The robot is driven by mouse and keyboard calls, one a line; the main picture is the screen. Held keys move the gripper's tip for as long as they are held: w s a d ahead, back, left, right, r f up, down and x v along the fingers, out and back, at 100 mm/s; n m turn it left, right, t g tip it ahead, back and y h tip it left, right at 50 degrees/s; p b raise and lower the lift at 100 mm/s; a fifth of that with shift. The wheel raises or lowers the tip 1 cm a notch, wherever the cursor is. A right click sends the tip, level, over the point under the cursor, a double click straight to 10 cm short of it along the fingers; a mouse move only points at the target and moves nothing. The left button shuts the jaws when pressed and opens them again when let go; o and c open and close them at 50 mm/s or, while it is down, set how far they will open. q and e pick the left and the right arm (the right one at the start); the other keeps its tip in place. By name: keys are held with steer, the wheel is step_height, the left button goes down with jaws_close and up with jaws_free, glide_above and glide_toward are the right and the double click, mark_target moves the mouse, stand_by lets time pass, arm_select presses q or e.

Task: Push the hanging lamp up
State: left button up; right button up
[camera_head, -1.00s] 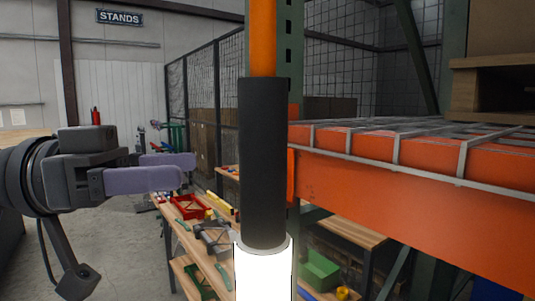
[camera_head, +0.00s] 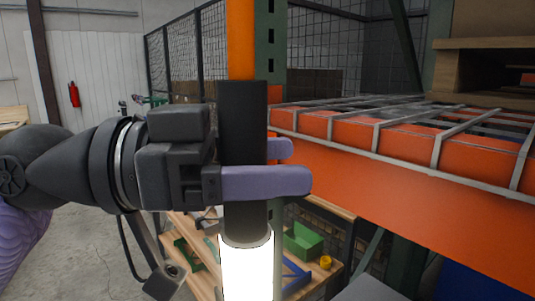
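The hanging lamp has a dark grey upper cylinder (camera_head: 242,112) and a glowing white lower part (camera_head: 247,272), and hangs upright near the middle. My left gripper (camera_head: 290,166) comes in from the left at the dark cylinder. One purple finger passes in front of the cylinder. The other shows behind it, with its tip out to the right. The fingers are apart with the cylinder between them; I cannot see whether they touch it. My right gripper is not in view.
An orange rack beam with a wire deck (camera_head: 400,180) stands close on the right. A green post (camera_head: 270,50) rises behind the lamp. Below is a wooden bench with a green bin (camera_head: 303,241). A mesh fence is behind; open floor lies lower left.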

arm_select(q)
jaws_close()
step_height(320, 180, up, 22)
steer(key=p, duration=1.9)
steer(key=shift+r, duration=0.15)
steer(key=shift+a+r, duration=0.1)
